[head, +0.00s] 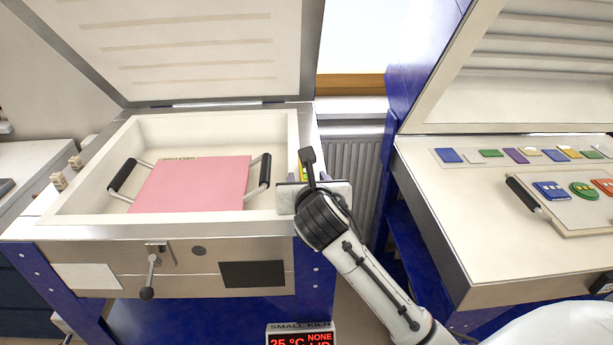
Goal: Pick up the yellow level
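The yellow level (304,173) shows only as a small yellow-green patch on the right rim of the left kiln. My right gripper (303,177) is over that rim, right at the level, and hides most of it. The gripper's own body and wrist cover its fingertips, so I cannot tell whether it is open or shut, or whether it touches the level. My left gripper is not in view.
The left kiln (75,212) has its lid up. A pink sheet (195,185) on a black-handled carrier lies inside. To the right, another open kiln (450,225) bears a strip of coloured pieces and a handled board (575,215). A gap with a radiator (350,165) separates them.

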